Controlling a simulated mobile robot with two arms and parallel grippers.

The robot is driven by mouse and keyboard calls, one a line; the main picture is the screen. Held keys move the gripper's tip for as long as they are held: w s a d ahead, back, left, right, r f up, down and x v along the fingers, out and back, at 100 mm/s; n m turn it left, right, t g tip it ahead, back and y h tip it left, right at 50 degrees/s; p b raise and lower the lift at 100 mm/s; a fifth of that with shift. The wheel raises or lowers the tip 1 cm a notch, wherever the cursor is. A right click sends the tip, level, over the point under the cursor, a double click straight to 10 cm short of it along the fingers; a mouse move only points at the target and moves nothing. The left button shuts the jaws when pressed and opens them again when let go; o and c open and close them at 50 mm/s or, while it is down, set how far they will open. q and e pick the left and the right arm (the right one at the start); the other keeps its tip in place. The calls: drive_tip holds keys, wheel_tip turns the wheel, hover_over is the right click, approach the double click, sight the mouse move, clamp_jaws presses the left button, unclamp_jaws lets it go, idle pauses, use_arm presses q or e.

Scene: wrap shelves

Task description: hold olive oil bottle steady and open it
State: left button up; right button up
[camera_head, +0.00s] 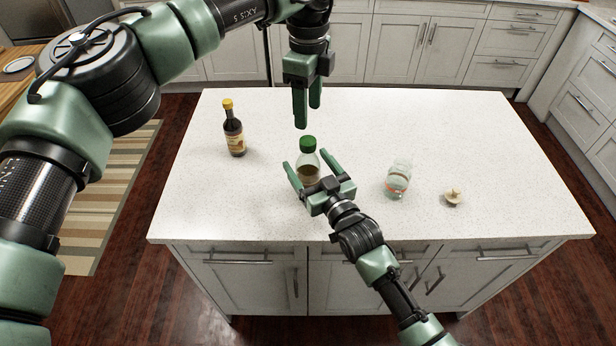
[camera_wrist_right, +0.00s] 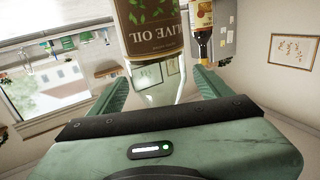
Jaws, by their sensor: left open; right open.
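The olive oil bottle (camera_head: 308,160) stands upright on the white island with its green cap (camera_head: 308,144) on. In the right wrist view its labelled body (camera_wrist_right: 150,30) reads "OLIVE OIL" upside down, between the open fingers. My right gripper (camera_head: 306,169) is open, with one finger on each side of the bottle; I cannot tell whether they touch it. My left gripper (camera_head: 307,112) is open and empty, pointing down above and behind the green cap, apart from it.
A dark bottle with a yellow cap (camera_head: 234,130) stands to the left; it also shows in the right wrist view (camera_wrist_right: 201,30). A glass jar (camera_head: 398,178) and a small pale lid-like object (camera_head: 453,197) are to the right. The island top (camera_head: 430,120) is clear at the back right.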

sight(308, 140)
clamp_jaws()
use_arm(q)
drive_tip(key=m, duration=0.3)
drive_tip(key=shift+m, duration=0.3)
drive_tip(key=m, duration=1.8)
drive_tip(key=shift+m, duration=0.3)
drive_tip(key=m, duration=3.1)
drive_tip(key=shift+f+m, duration=0.45)
drive_tip(key=shift+m, duration=0.05)
wheel_tip(308, 140, down, 7)
drive_tip(key=shift+f, duration=0.1)
